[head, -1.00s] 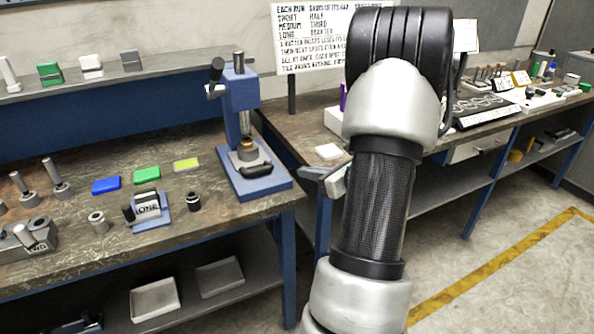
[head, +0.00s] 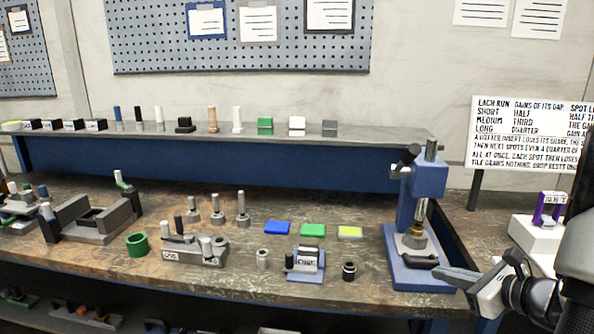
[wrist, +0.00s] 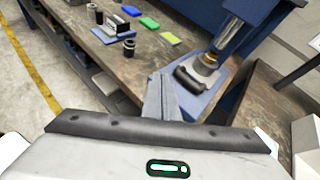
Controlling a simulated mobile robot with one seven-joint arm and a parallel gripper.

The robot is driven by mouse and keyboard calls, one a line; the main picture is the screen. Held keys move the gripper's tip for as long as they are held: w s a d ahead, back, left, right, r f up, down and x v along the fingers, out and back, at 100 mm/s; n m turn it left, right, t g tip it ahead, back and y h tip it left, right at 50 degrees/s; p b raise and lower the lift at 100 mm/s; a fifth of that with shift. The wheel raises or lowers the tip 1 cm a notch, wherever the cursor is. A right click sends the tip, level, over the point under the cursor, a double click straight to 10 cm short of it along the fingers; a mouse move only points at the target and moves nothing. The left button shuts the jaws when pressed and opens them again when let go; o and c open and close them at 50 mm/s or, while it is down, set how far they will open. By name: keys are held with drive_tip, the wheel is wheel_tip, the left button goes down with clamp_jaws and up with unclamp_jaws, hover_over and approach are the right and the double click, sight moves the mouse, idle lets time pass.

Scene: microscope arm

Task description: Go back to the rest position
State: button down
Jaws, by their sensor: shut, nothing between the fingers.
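My gripper (head: 447,277) is at the right of the head view, beside the front right corner of the workbench. Its fingers are together and empty, and point left toward the base of the blue press (head: 420,180). In the wrist view the closed fingers (wrist: 161,98) point up the picture, with the press base (wrist: 190,92) just to their right and beyond. I cannot tell the exact gap between the fingers and the press. My arm shows only in part at the right edge of the head view.
The workbench (head: 100,290) holds blue (head: 278,228), green (head: 313,230) and yellow (head: 350,232) blocks, several metal posts and a green ring (head: 137,244). A raised shelf (head: 380,133) runs behind. A lettered sign (head: 530,130) and a white block with a purple piece (head: 548,213) stand at the right.

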drive_tip(key=a+r+n+g+y, duration=0.35)
drive_tip(key=a+n, duration=0.45)
drive_tip(key=a, duration=0.6)
drive_tip(key=s+a+r+n+g+h, duration=0.1)
drive_tip(key=s+a+n+g+h, duration=0.15)
drive_tip(key=s+a+n, duration=0.5)
drive_tip(key=s+a+r+n+g+h, duration=0.15)
drive_tip(key=s+a+n+g, duration=0.3)
drive_tip(key=a+n, duration=0.5)
drive_tip(key=s+d+r+n+t+h, duration=0.4)
drive_tip(key=s+d+n, duration=0.1)
drive_tip(key=s+d, duration=0.25)
wheel_tip(320, 180, up, 15)
drive_tip(key=p, duration=1.5)
drive_tip(key=shift+s+a+r, duration=0.15)
drive_tip(key=shift+a, duration=0.1)
